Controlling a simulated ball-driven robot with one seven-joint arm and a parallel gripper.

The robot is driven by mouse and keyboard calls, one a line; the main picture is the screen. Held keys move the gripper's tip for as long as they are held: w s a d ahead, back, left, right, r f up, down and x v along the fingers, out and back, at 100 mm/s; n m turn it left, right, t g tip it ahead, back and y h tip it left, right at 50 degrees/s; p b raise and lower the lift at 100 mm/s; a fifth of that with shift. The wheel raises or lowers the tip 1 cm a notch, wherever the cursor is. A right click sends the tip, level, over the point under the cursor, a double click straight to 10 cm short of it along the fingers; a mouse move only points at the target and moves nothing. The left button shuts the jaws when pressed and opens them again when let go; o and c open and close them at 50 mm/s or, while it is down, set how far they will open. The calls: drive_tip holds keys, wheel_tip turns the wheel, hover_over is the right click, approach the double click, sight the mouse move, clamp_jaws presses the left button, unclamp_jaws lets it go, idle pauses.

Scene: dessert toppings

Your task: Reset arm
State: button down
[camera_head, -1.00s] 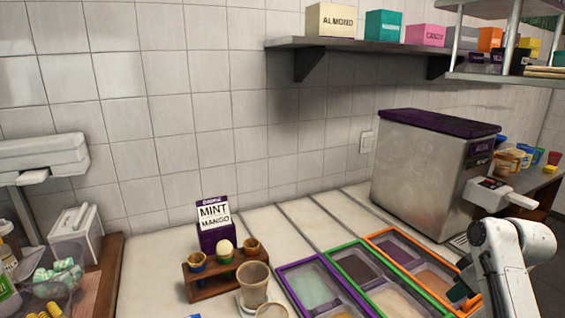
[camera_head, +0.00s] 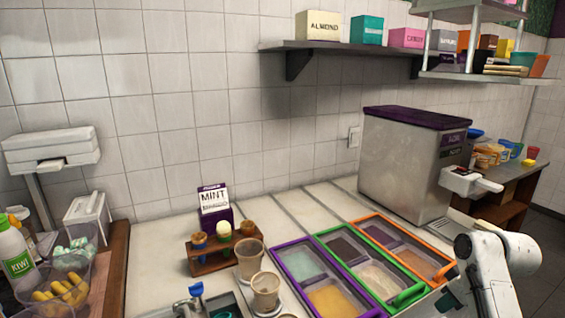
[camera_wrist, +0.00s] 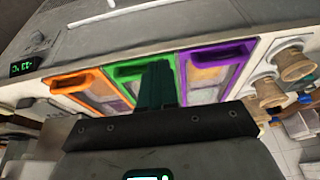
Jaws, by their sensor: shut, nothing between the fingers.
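I cannot tell how far the fingers are from the bins.
The bins stand in the counter, the purple one (camera_head: 279,252) leftmost. A wooden holder (camera_head: 213,262) with cones, paper cups (camera_head: 265,284) and a MINT sign (camera_head: 213,202) stand left of them. A steel machine (camera_head: 400,165) stands behind. Fruit tubs (camera_head: 65,288) sit at far left.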

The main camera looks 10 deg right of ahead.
drive_tip(key=s+a+f+m+g, duration=0.1)
drive_tip(key=s+a+f+m, duration=0.1)
drive_tip(key=s+a+f, duration=1.25)
drive_tip(key=s+a+m+g+h, duration=0.1)
drive_tip(key=s+m, duration=0.1)
drive_tip(key=s, duration=2)
drive_tip(key=shift+a+f+g+h, duration=0.2)
drive_tip(key=shift+g+h, duration=0.1)
drive_tip(key=shift+g, duration=0.1)
